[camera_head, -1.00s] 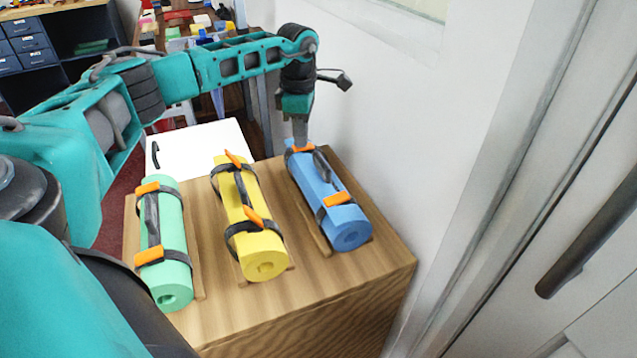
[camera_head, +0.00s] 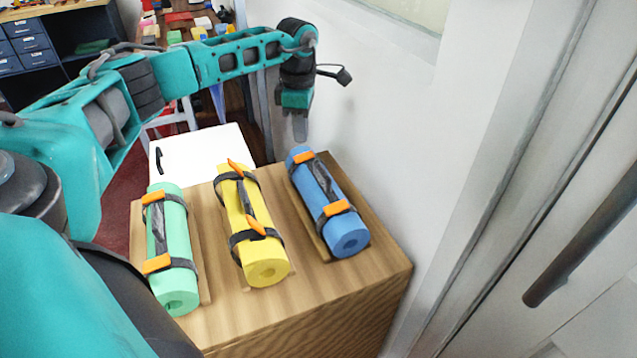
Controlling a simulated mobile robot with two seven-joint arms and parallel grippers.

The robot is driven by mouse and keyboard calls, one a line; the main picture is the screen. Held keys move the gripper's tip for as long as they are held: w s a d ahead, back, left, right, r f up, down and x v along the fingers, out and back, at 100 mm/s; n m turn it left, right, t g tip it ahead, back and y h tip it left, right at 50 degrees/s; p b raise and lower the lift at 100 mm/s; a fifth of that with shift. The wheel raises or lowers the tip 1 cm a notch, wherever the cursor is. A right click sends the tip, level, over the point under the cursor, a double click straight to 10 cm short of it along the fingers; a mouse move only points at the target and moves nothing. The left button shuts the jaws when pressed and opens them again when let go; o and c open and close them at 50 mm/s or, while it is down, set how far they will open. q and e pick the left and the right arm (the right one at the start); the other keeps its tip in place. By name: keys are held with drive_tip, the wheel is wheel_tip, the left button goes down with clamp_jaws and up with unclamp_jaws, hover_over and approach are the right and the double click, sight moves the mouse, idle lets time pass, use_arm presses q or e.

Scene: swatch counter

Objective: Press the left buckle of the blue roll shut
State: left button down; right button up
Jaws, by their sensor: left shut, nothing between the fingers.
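The blue roll (camera_head: 326,190) lies on the wooden counter, held by two dark straps with orange buckles. The far buckle (camera_head: 304,157), the more left one in the picture, lies flat on its strap. The near buckle (camera_head: 337,208) also lies flat. My left gripper (camera_head: 300,138) is shut and empty, pointing down just above the far end of the blue roll, apart from the buckle. My right gripper is not in view.
A yellow roll (camera_head: 265,270) with tilted-up orange buckles and a green roll (camera_head: 176,230) with flat ones lie to the left on the counter (camera_head: 310,290). A white wall (camera_head: 400,130) stands close on the right. A white cabinet (camera_head: 205,150) stands behind.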

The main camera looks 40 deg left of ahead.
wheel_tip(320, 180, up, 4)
drive_tip(key=p, duration=0.3)
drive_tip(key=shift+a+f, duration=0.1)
idle(0.4)
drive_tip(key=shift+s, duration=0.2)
